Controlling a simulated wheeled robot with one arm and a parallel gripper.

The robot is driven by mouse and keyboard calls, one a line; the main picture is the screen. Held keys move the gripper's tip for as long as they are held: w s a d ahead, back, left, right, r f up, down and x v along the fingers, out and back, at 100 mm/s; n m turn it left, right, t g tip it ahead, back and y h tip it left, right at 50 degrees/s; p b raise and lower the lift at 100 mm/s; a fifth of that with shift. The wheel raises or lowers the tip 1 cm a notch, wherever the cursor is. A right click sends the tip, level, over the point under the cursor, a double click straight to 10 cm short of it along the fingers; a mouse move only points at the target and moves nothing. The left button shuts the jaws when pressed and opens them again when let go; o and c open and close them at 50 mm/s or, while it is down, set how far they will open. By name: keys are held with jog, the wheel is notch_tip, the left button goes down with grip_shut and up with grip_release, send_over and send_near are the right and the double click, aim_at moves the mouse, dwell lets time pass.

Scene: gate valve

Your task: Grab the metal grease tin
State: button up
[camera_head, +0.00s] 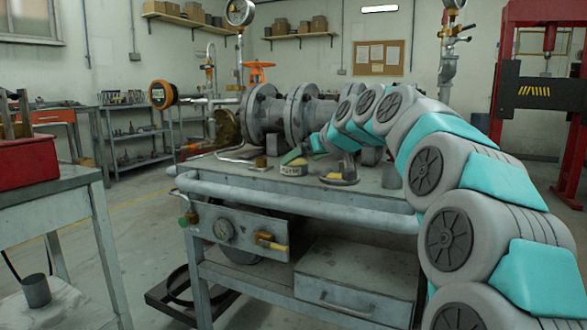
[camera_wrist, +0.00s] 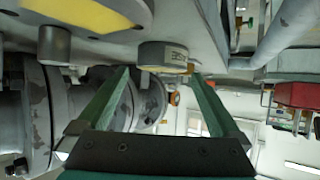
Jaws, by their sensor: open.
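The metal grease tin (camera_head: 293,169) is a short round grey-green tin with a pale label band and a yellowish top. It stands on the grey workbench top, in front of the flanged valve. In the wrist view, which is upside down, the tin (camera_wrist: 163,57) shows between and just beyond my two green fingertips. My gripper (camera_wrist: 160,72) is open and empty, with a finger to each side of the tin and gaps visible. In the head view, a green finger of my gripper (camera_head: 293,155) shows just above and behind the tin; the other finger is hard to make out.
A grey dish with yellow contents (camera_head: 340,176) stands right of the tin; its yellow part is large in the wrist view (camera_wrist: 92,12). A small brass piece (camera_head: 261,163) is left of the tin. The flanged valve (camera_head: 290,112) stands behind. A rail (camera_head: 300,205) runs along the bench front.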

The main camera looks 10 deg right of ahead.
aim_at(296, 163)
jog(key=x, duration=0.5)
jog(key=shift+a+f, duration=0.1)
jog(key=shift+a, duration=0.05)
jog(key=c, duration=1.3)
